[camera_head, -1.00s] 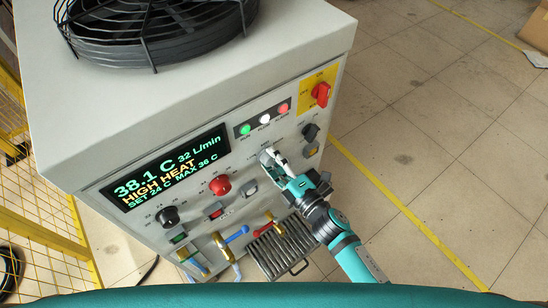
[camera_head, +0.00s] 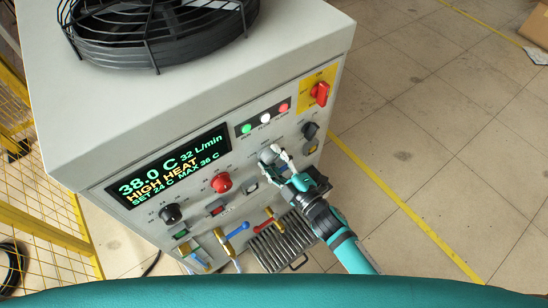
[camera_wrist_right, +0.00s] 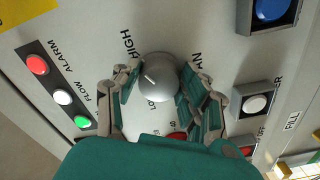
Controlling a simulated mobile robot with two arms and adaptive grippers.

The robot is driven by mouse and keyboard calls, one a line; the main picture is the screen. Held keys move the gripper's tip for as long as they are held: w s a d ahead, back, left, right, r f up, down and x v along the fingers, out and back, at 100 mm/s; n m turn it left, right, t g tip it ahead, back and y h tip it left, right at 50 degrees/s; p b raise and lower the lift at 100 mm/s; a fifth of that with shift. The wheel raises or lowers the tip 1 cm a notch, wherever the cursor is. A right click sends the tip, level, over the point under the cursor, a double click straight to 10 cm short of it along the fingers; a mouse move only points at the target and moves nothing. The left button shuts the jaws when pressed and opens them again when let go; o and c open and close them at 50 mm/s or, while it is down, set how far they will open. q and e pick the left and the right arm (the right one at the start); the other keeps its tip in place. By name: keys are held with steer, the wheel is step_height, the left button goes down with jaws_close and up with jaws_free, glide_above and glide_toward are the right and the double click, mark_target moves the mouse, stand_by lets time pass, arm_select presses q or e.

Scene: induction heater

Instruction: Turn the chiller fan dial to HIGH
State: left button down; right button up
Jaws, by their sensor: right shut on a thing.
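The fan dial is a round grey knob (camera_wrist_right: 158,77) on the chiller's front panel, seen in the right wrist view between the printed words HIGH and LOW. A short pale mark shows on the left part of its face; I cannot tell exactly which setting it points at. My right gripper (camera_wrist_right: 152,86) has a finger on each side of the dial and is shut on it. In the head view the right gripper (camera_head: 276,155) reaches the panel from the lower right, and the dial (camera_head: 268,157) shows partly between its fingers. My left gripper is not in view.
The chiller (camera_head: 100,130) has a display reading 38.0 C and HIGH HEAT. Near the dial are a red knob (camera_head: 221,183), a black knob (camera_head: 310,130), indicator lamps (camera_head: 265,117) and a red switch (camera_head: 320,93). Pipe valves (camera_head: 237,228) sit below.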

steer(key=o, duration=1.2)
steer(key=shift+c, duration=0.2)
steer(key=shift+s+d, duration=0.1)
steer(key=v, duration=1.1)
steer(key=shift+s+d, duration=0.25)
steer(key=shift+s, duration=0.05)
